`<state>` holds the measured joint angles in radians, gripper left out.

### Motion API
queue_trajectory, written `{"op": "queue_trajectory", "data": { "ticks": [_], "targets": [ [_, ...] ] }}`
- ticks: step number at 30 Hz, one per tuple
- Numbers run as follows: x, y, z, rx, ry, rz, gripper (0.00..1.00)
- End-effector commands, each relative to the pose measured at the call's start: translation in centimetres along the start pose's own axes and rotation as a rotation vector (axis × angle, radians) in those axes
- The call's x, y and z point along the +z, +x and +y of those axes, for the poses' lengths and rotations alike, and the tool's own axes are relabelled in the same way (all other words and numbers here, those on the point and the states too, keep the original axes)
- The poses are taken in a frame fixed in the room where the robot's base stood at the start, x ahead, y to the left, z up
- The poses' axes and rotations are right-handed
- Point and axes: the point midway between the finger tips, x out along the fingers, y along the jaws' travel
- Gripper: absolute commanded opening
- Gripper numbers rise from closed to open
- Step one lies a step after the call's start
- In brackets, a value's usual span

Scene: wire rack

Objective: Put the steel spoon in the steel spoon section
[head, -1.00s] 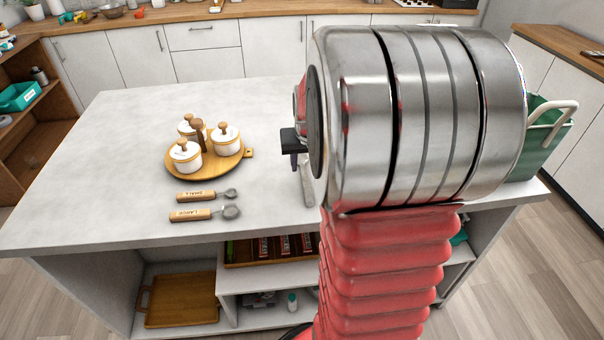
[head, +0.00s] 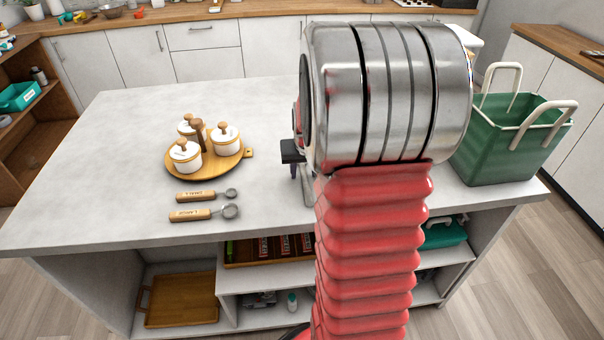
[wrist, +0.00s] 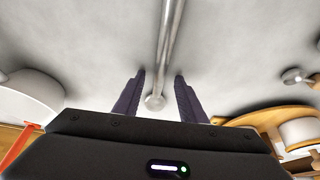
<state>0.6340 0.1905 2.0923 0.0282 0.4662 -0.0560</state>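A long steel utensil (wrist: 169,40), which I take for the steel spoon, lies on the counter, its rounded end towards my gripper in the wrist view. In the head view part of it shows as a silver strip (head: 308,187) beside my arm. My gripper (wrist: 160,76) has its two dark purple fingers apart, one on each side of the utensil, with gaps showing. I cannot make out a steel spoon section.
A round wooden tray (head: 181,172) with white jars and two wooden-handled measuring spoons (head: 195,214) are on the counter (head: 110,135) to the left. A green basket (head: 495,150) stands at the right. A shelf below holds a wooden box (head: 240,263).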

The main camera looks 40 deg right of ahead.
Motion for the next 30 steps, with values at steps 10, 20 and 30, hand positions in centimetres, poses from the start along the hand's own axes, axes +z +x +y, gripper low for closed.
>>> {"op": "queue_trajectory", "data": {
  "ticks": [10, 20, 30],
  "targets": [
    [0.03, 0.02, -0.02, 0.0, 0.0, 0.0, 0.38],
    [0.1, 0.2, -0.03, 0.0, 0.0, 0.0, 0.29],
    [0.1, 0.2, -0.04, 0.0, -0.001, 0.0, 0.05]
  ]
}}
